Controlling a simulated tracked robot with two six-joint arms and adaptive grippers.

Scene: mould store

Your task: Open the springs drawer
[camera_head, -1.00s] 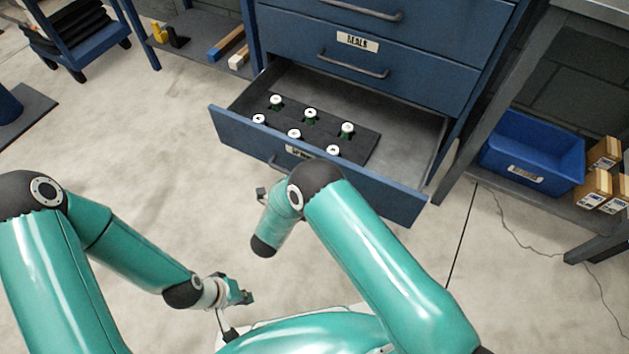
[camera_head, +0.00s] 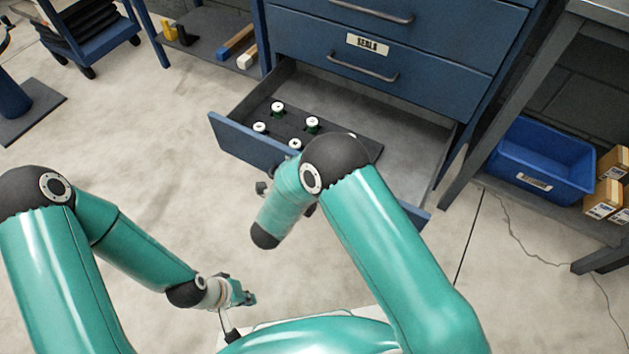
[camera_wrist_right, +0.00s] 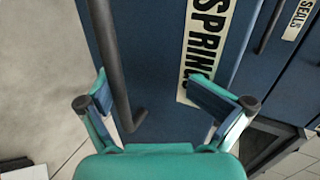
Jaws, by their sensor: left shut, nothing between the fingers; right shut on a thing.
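The springs drawer (camera_head: 240,142) is the low blue drawer of the cabinet. It stands well open, and a dark insert with several white-topped parts (camera_head: 312,122) shows inside. In the right wrist view its front carries the SPRINGS label (camera_wrist_right: 207,40) and a dark bar handle (camera_wrist_right: 110,60). My right gripper (camera_wrist_right: 155,92) is at this front, shut on the handle, which runs between its fingers. In the head view my right arm hides most of that gripper and part of the drawer. My left gripper (camera_head: 245,298) is shut and empty, low over the floor, away from the drawer.
The closed seals drawer (camera_head: 405,72) is directly above. A shelf at the right holds a blue bin (camera_head: 540,165) and cardboard boxes (camera_head: 605,195). A low shelf with small blocks (camera_head: 236,42) is at the left. The floor left of the drawer is clear.

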